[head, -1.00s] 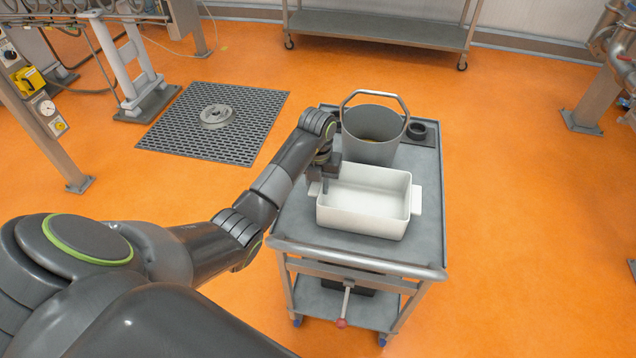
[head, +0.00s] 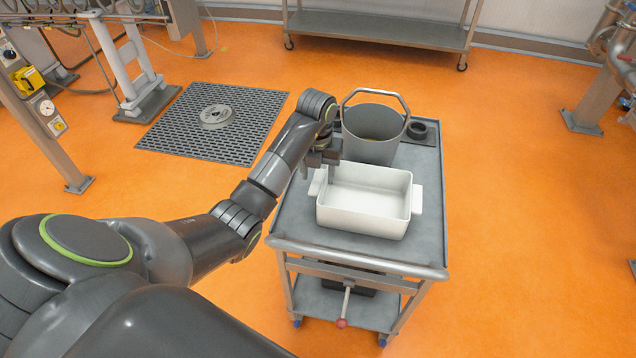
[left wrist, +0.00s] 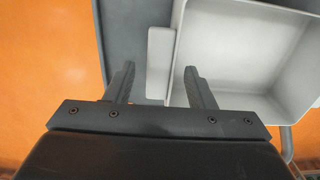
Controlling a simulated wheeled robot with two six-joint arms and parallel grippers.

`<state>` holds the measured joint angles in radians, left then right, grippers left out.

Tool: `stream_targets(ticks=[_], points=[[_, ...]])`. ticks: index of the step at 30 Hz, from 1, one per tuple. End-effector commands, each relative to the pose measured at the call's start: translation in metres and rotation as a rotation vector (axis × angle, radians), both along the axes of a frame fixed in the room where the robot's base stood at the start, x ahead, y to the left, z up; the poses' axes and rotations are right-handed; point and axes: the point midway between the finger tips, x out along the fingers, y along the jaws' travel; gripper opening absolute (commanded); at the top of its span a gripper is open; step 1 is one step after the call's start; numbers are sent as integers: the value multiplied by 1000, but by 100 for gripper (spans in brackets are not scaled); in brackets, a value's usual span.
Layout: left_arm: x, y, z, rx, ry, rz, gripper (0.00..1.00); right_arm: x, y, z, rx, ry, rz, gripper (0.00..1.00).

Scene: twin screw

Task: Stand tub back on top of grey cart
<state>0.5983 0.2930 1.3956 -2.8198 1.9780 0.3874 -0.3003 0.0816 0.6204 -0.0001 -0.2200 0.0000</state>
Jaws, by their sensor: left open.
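A white rectangular tub (head: 364,213) stands upright on the top of the grey cart (head: 297,222), its open side up. It has a flat handle at each short end. My left gripper (head: 319,174) is at the tub's left end, just above and beside the left handle. In the left wrist view the gripper (left wrist: 157,80) is open, with the white handle (left wrist: 160,62) showing beyond and between its fingers. The tub (left wrist: 235,50) shows at the right there. I cannot tell whether a finger touches the tub. My right gripper does not show.
A grey bucket (head: 371,149) with a raised hoop handle stands behind the tub on the cart. A dark ring-shaped piece (head: 418,131) lies right of it. The cart has a push bar (head: 360,260) in front.

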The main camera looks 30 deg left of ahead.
Motion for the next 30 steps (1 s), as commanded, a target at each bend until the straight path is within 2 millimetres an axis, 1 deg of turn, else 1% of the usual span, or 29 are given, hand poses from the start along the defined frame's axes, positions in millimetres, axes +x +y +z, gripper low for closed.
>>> stream_targets(ticks=[1,2,3,12,19,30], points=[[2,0,12,2,-9,-3,49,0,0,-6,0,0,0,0],[0,0,22,0,-2,-2,49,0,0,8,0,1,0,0],[0,0,28,-1,0,-1,49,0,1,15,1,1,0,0],[0,0,64,-1,0,-1,49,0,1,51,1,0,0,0],[0,0,78,0,0,0,49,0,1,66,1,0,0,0],[0,1,80,0,0,0,49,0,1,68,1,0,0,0]])
